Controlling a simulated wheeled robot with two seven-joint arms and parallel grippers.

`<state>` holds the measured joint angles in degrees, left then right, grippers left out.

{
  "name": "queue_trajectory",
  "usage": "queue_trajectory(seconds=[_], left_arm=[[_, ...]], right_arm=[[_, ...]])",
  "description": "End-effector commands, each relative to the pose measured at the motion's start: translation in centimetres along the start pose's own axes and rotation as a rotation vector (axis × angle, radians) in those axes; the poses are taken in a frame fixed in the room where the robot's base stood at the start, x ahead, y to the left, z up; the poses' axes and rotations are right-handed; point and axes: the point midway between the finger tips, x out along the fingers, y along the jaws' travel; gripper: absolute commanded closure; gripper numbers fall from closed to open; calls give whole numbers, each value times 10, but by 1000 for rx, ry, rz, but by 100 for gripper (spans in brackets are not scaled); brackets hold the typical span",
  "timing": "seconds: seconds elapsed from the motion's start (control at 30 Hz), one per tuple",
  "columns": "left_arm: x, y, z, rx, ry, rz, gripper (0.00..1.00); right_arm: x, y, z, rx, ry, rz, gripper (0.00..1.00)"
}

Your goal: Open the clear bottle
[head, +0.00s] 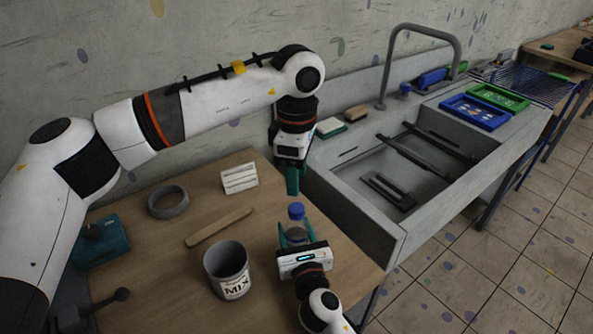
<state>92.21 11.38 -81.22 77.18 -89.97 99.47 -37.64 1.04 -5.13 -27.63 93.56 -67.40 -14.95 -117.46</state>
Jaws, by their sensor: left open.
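The clear bottle with a blue cap (297,212) stands upright near the right edge of the wooden table (185,285), its cap on. My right gripper (296,238) is low at the bottle, with teal fingers beside its body. Its housing hides the lower bottle, so I cannot tell whether the fingers press on it. My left gripper (292,182) points down above and slightly behind the cap, its teal fingers open and empty, apart from the cap.
A grey sink (400,170) stands to the right, with blue (474,112) and green trays (499,98).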

Motion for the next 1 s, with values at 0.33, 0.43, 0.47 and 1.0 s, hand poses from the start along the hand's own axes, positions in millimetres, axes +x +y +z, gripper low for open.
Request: queue_trajectory(seconds=[0.33,0.43,0.47,1.0], left_arm=[[1,0,0,756,1,1,53],[0,0,0,973,1,0,53],[0,0,0,1039,1,0,53],[1,0,0,1856,2,1,53]], right_arm=[[0,0,1,0,-1,0,100],[0,0,1,0,-1,0,100],[0,0,1,0,-1,0,100],[0,0,1,0,-1,0,100]])
